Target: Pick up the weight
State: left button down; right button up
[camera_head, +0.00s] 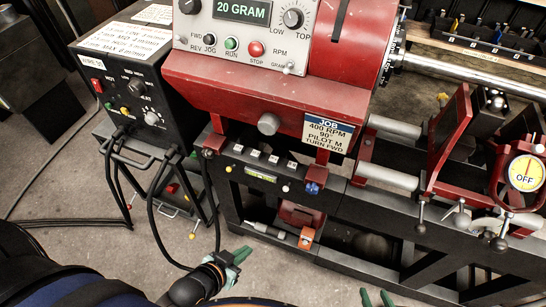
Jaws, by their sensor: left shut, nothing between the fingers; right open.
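I cannot tell for certain which thing is the weight. Several small light blocks (272,159) sit in a row on the black ledge at the front of the red lathe (235,92), and they are too small to identify. The lathe's display (243,10) reads "20 GRAM". My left gripper (240,257), with green fingertips, is shut and empty low in front of the lathe's base, apart from the ledge. My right gripper (376,298) shows only its two green fingertips at the bottom edge; they are apart.
A black welder-like box (125,85) with cables stands on a cart at the left. A grey cylindrical tool (270,232) and an orange block (306,238) lie on the lathe's lower shelf. Floor shows at left.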

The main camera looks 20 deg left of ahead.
aim_at(273, 160)
jog(key=j+z, duration=0.1)
jog(key=j, duration=0.3)
jog(key=k+j, duration=0.15)
jog(key=j, duration=0.25)
jog(key=k+j+z, duration=0.15)
jog(key=j, duration=0.7)
jog(key=k+j+z, duration=0.15)
jog(key=j, duration=0.2)
jog(key=j+z, duration=0.1)
jog(key=j, duration=0.35)
jog(key=i+j+z, duration=0.1)
jog(key=j, duration=0.35)
jog(key=i+j, duration=0.2)
jog(key=i+j+z, duration=0.1)
jog(key=j, duration=0.35)
jog(key=i, duration=0.05)
